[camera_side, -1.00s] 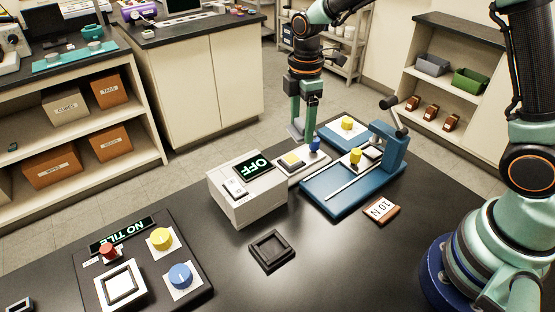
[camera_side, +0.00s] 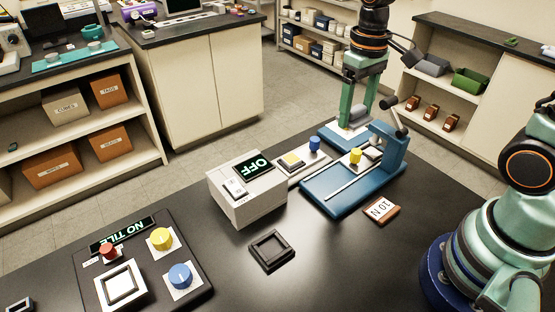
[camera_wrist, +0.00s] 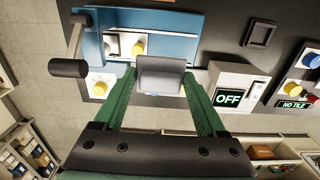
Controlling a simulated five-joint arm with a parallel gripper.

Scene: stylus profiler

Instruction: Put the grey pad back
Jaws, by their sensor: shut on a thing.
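My gripper (camera_side: 355,112) hangs over the far side of the bench, by the blue base behind the blue stand. In the wrist view my gripper (camera_wrist: 160,88) has its two green fingers shut on the grey pad (camera_wrist: 160,72), a block that spans the gap between the tips. In the side view the pad is small and mostly hidden by the fingers. The blue stand (camera_side: 394,150) with its lever and a yellow knob (camera_side: 356,156) is just in front of my gripper. I cannot tell whether the pad touches anything below.
An OFF box (camera_side: 245,190) adjoins a pale plate with a blue knob (camera_side: 315,144). An empty dark square frame (camera_side: 271,251), a 10 N block (camera_side: 381,209) and a NO TILE panel (camera_side: 197,298) are nearer. The bench between them is clear.

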